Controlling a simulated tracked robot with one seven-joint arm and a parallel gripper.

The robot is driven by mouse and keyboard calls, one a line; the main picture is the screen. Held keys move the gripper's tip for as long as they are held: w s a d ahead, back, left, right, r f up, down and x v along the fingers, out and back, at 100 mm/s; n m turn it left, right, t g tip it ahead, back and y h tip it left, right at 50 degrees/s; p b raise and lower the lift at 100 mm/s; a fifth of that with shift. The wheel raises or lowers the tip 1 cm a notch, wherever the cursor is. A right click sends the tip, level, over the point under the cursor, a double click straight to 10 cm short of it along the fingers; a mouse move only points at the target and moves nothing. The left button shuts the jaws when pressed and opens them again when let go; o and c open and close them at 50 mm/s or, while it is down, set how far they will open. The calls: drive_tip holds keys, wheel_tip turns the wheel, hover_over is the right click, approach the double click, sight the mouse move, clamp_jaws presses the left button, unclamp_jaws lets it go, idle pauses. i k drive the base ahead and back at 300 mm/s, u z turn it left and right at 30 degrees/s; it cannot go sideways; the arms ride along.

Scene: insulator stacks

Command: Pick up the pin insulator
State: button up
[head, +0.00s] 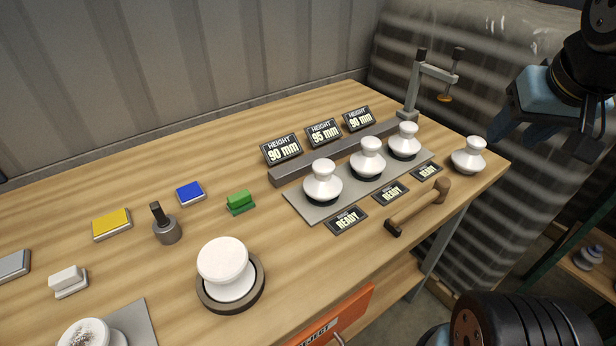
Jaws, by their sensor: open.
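Several white insulators stand on the wooden bench. Three small ones, the left (322,184), middle (368,159) and right (404,142), stand in a row on a grey mat (300,207). Another small one (469,156) stands alone near the bench's right end. A larger one (226,268) sits on a dark ring at the front, and a speckled white one (86,333) is cut off at the bottom left. I cannot tell which is called the pin insulator. My gripper (517,133) is open, in the air at the upper right, apart from all of them.
Height signs, the middle reading 95 mm (323,132), stand behind the row; READY plates (346,220) lie before it. A mallet (416,209) lies in front. A clamp (417,85) rises at the back edge. Colored blocks and a grey knobbed weight (166,228) stand left.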

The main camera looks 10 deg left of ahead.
sight(322, 186)
drive_tip(key=z, duration=0.8)
drive_tip(key=i, duration=0.15)
drive_tip(key=u, duration=2.95)
drive_tip(key=k, duration=1)
drive_tip(key=z, duration=0.6)
drive_tip(key=i, duration=1.05)
drive_tip(key=z, duration=0.1)
